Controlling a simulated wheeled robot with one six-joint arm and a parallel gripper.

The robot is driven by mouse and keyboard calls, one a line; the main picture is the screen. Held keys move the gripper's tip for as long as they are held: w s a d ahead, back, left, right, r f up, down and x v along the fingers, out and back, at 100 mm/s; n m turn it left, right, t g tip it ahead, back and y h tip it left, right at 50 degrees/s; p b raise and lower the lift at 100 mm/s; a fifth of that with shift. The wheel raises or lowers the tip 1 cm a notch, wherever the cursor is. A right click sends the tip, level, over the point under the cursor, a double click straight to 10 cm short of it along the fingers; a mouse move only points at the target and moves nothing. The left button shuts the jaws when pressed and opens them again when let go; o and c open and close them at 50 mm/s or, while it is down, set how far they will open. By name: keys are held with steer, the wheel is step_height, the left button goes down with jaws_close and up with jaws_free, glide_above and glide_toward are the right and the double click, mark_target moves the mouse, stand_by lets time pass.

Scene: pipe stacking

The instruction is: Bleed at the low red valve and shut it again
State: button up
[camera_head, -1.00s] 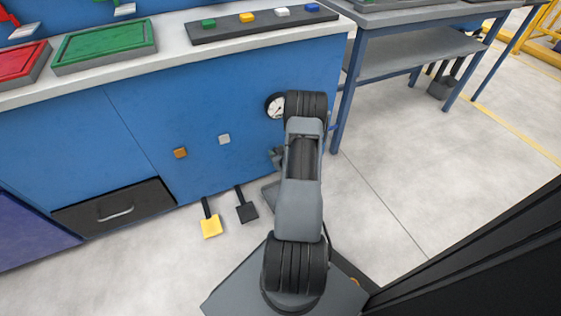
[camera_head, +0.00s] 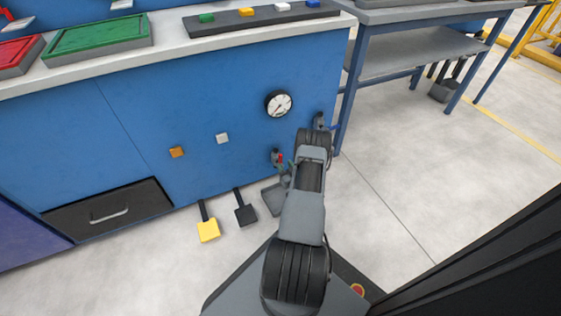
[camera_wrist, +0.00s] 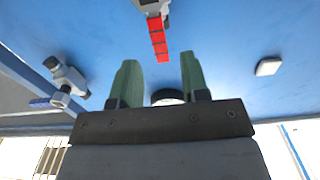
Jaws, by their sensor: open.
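The low red valve (camera_head: 278,157) sits on the blue cabinet's front below the gauge, partly hidden by my arm. In the wrist view, which looks upside down, its red handle (camera_wrist: 158,40) extends from a grey body at the top edge. My gripper (camera_wrist: 160,68) is open, with two green fingers spread apart. The handle's end lies between the fingertips in the picture; I see no finger touching it, and the depth gap is unclear. In the head view, my gripper is hidden behind my arm.
A blue-handled valve (camera_wrist: 66,84) is to the side; a round gauge (camera_head: 278,104) is above the red valve.

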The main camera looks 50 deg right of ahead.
mark_target(281, 159)
steer(key=shift+b+x, duration=0.8)
steer(key=shift+x, duration=1.95)
jaws_close()
